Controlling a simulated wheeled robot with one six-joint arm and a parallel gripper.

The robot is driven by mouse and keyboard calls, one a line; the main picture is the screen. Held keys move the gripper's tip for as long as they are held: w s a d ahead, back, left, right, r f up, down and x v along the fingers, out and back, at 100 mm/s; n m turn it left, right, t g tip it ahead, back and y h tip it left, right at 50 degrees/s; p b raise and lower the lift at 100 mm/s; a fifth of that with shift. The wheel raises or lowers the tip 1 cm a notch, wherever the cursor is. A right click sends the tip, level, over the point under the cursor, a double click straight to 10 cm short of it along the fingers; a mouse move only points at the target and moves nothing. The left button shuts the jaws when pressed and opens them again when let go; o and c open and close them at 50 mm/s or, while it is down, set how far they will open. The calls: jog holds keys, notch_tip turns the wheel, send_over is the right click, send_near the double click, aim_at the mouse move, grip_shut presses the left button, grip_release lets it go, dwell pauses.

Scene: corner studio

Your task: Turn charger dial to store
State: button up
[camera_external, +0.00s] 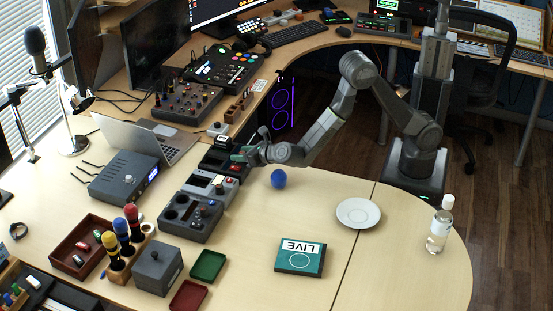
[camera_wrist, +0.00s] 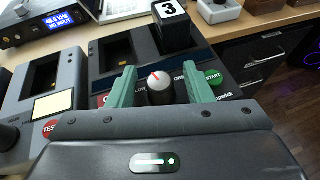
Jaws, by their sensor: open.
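The charger dial (camera_wrist: 161,83) is a dark knob with a grey top and a red pointer line, seen in the wrist view. It stands between the two green fingers of my gripper (camera_wrist: 166,88), with a finger on either side. The fingers are apart, and I cannot tell whether they touch the knob. Labels around the dial are mostly hidden by the fingers. The charger (camera_wrist: 120,52) is a dark box with a green START button (camera_wrist: 213,77) and a block marked 3 (camera_wrist: 171,22). In the external view my gripper (camera_external: 240,155) is low over the charger (camera_external: 222,146).
A grey device with a red TEST button (camera_wrist: 50,128) stands left of the charger. A laptop (camera_external: 140,138) and a blue-screened box (camera_external: 125,178) are to the left. A blue ball (camera_external: 279,179) and a white saucer (camera_external: 358,213) lie on the desk.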

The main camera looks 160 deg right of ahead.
jog(key=c, duration=1)
jog(key=shift+m+p, duration=0.3)
jog(key=m+g+y+p, duration=0.1)
jog(key=m+g+p, duration=0.1)
jog(key=m+g, duration=0.1)
jog(key=shift+w+r+g+y, duration=0.1)
jog(key=shift+g+y, duration=0.3)
jog(key=shift+g, duration=0.1)
jog(key=shift+m+g+y+p, duration=1.25)
jog(key=shift+m+g+y, duration=0.8)
jog(key=shift+m, duration=0.55)
jog(key=o, duration=1)
